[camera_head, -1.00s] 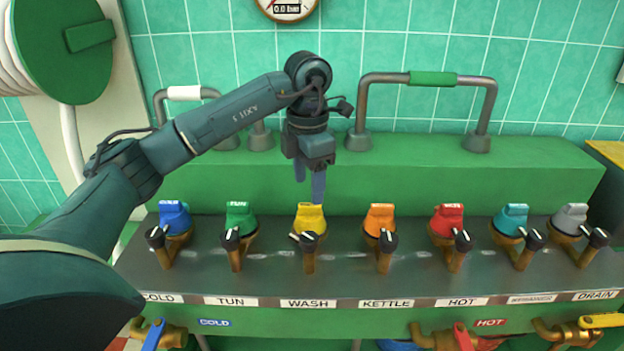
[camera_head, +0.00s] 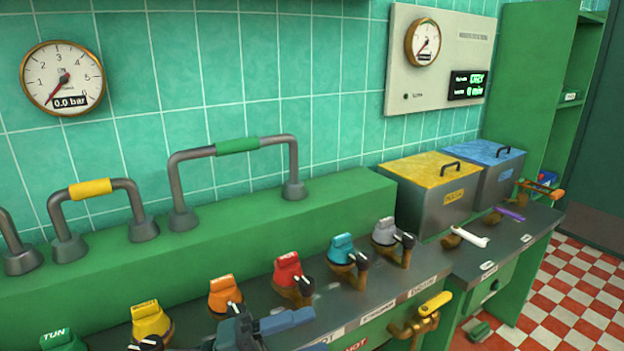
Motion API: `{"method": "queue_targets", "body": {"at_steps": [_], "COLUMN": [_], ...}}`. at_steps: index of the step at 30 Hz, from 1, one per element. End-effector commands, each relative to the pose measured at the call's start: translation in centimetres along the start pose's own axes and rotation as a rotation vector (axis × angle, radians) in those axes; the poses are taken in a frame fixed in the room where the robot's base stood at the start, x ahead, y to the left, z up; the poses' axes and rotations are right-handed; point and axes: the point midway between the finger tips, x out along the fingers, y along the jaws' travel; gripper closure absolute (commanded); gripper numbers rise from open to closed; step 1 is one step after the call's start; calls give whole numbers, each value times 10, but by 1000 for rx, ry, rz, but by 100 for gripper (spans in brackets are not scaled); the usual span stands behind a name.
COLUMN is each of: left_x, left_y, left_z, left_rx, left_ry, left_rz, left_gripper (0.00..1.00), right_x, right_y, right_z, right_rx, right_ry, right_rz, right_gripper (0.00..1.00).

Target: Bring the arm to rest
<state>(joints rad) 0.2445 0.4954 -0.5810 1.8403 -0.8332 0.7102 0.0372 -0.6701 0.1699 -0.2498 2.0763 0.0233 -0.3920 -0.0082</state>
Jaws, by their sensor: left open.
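My left gripper (camera_head: 314,331) shows at the bottom edge, fingers pointing right and apart, with nothing seen between them. It is in front of the orange valve (camera_head: 225,294) and the red valve (camera_head: 288,271) in the picture, and partly cut off by the frame. I cannot tell if it touches the panel. The rest of my left arm is out of view. My right gripper is not in view.
The yellow valve (camera_head: 151,321), teal valve (camera_head: 341,249) and grey valve (camera_head: 386,232) stand along the panel. Pipe loops rise behind, one with a green sleeve (camera_head: 237,146). Yellow-lidded (camera_head: 436,169) and blue-lidded (camera_head: 489,152) boxes stand right.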

Motion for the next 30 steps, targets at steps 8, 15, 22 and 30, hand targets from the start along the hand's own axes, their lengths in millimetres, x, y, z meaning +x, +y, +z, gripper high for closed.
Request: {"method": "queue_targets", "body": {"at_steps": [8,15,22,30], "left_x": [-89,-179,-204,-205], "left_y": [69,172,203,204], "left_z": [27,-33,-72,-73], "left_rx": [-752,-1297,-1482,-1488], "left_ry": [-783,-1296,-1448,-1452], "left_rz": [-328,-346,-321,-319], "left_gripper": [41,41,41,41], "right_x": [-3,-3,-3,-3], "right_y": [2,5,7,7], "right_z": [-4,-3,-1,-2], "right_rx": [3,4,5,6], "right_ry": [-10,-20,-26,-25], "right_rz": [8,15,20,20], "right_gripper": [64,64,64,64]}}
